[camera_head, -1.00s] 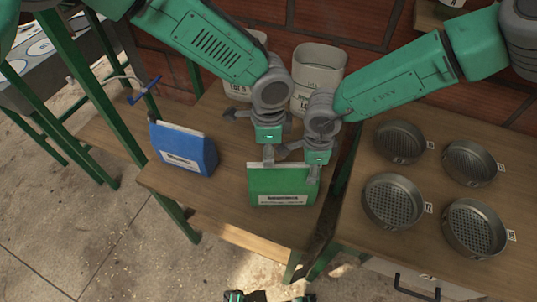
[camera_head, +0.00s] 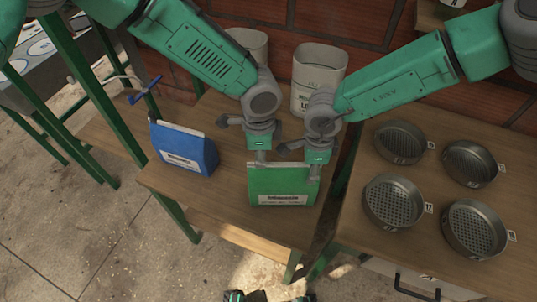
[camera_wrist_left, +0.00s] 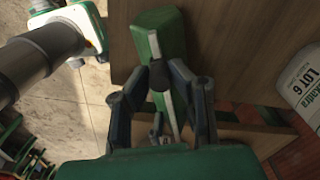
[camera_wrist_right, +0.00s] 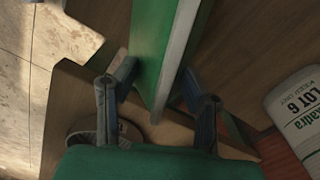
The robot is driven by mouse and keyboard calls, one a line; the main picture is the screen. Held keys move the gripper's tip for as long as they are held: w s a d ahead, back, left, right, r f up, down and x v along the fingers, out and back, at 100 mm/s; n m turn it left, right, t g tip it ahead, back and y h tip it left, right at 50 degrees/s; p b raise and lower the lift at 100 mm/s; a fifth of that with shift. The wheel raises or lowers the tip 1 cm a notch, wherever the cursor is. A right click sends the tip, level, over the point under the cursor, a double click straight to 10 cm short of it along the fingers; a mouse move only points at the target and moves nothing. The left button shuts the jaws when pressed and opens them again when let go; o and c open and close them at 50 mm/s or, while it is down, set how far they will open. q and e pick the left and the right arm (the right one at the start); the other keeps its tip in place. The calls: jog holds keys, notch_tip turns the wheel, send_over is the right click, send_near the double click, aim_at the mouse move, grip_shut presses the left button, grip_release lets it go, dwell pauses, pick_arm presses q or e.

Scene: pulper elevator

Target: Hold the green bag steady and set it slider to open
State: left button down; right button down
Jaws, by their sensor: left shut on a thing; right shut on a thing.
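The green bag (camera_head: 283,185) stands upright on the wooden table, with a white label on its front and a pale strip along its top edge. My left gripper (camera_head: 262,160) is at the left part of that top edge. In the left wrist view its fingers close around a small dark piece, which looks like the slider (camera_wrist_left: 160,78), on the pale strip. My right gripper (camera_head: 316,171) is shut on the bag's upper right corner. The right wrist view shows its fingers on either side of the bag (camera_wrist_right: 155,55).
A blue bag (camera_head: 184,149) stands to the left on the same table. White containers (camera_head: 317,75) stand behind, near the brick wall. Several round metal sieves (camera_head: 393,201) sit on the table (camera_head: 355,225) at the right. The green bag stands near the front edge.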

aim_at(254, 163)
pick_arm(q)
jog(key=shift+a, duration=1)
pick_arm(e)
jog(key=shift+d+f, duration=0.1)
pick_arm(q)
jog(key=c, duration=1.4)
grip_release()
jog(key=shift+c, duration=0.2)
pick_arm(e)
jog(key=shift+s, duration=0.1)
pick_arm(q)
jog(key=shift+r, duration=0.1)
notch_tip(254, 163, up, 12)
pick_arm(e)
jog(key=c, duration=0.9)
grip_release()
jog(key=shift+o, duration=0.2)
pick_arm(q)
jog(key=shift+d, duration=0.1)
